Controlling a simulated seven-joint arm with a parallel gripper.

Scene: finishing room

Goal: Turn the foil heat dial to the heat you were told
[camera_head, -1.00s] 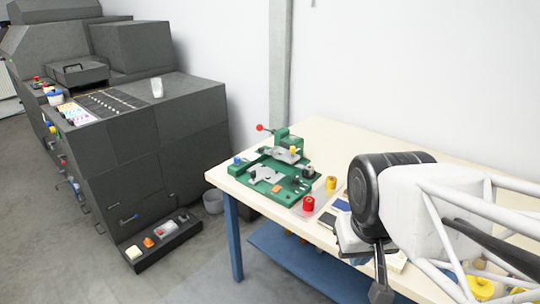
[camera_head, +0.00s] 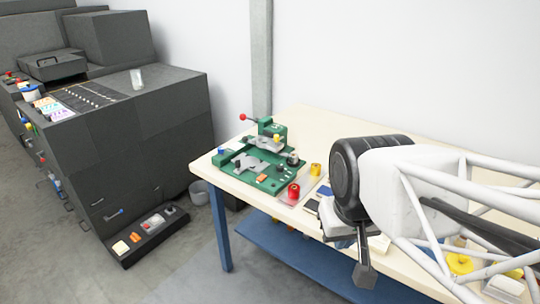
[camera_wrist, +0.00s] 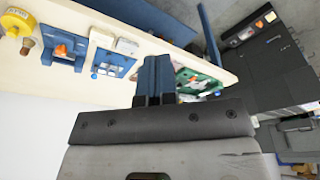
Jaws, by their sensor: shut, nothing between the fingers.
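A green hand press (camera_head: 272,184) stands on the pale table (camera_head: 300,135), left of my arm. It has a red-ended lever (camera_head: 243,117) and a dark knob (camera_head: 292,159) on its right side. I cannot tell whether that knob is the foil heat dial, and no scale or marking is readable. My gripper (camera_head: 365,274) hangs near the table's front edge, right of the press and apart from it. In the wrist view its fingers (camera_wrist: 153,80) are together and empty, with part of the green press (camera_wrist: 204,84) just beyond them.
A red spool (camera_head: 294,191) and a yellow spool (camera_head: 316,170) stand right of the press, between it and my arm. A large dark machine (camera_head: 150,150) with a control panel stands at the left. Open floor (camera_head: 195,260) lies between machine and table.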

